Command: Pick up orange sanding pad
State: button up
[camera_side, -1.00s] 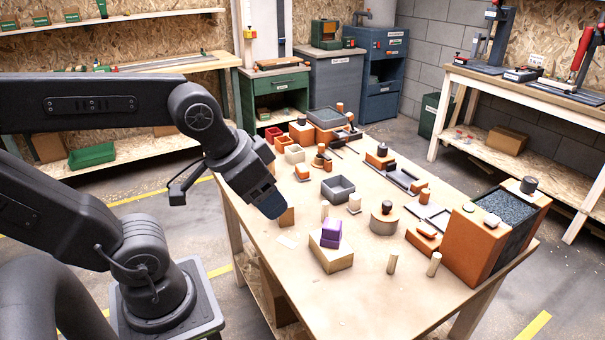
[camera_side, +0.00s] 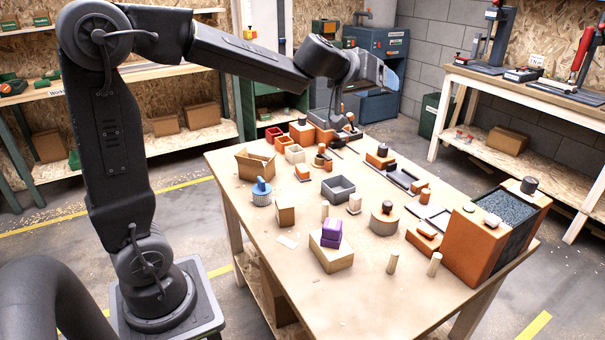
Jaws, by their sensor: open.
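My gripper (camera_side: 385,74) is at the far end of my outstretched arm, high above the back of the workbench (camera_side: 370,300). Its bluish fingers point right and down, and it is open with nothing seen between them. Several small orange pieces lie on the bench; I cannot tell which is the orange sanding pad. One orange piece with a dark knob (camera_side: 380,158) is at the back right. Another low orange block (camera_side: 425,238) is at the right, and a small orange block (camera_side: 302,172) is near the middle. My gripper is apart from all of them.
A large orange bin (camera_side: 470,245) with dark grit stands at the bench's right end. A purple block (camera_side: 331,232) sits on a wooden block (camera_side: 330,257). An open grey box (camera_side: 338,192), a cardboard box (camera_side: 253,170) and wooden pegs (camera_side: 392,263) stand around. The front bench area is clear.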

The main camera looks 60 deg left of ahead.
jog(key=w+a+f+n+g+y, duration=0.1)
jog(key=w+a+f+n+y, duration=0.15)
jog(key=a, duration=0.35)
jog(key=w+a+f+n+g+y, duration=0.1)
jog(key=w+a+f+n+y, duration=0.15)
jog(key=a, duration=0.35)
jog(key=n+g, duration=0.5)
jog(key=g, duration=0.4)
send_over(303, 168)
jog(key=s+d, duration=0.1)
jog(key=d, duration=0.6)
notch_tip(303, 168, down, 23)
jog(key=shift+y, duration=0.3)
jog(key=x, duration=0.7)
jog(key=shift+s+a+r, duration=0.1)
jog(key=shift+s+a, duration=0.15)
jog(key=shift+s, duration=0.05)
jog(key=shift+x, duration=3)
jog(key=shift+a, duration=0.1)
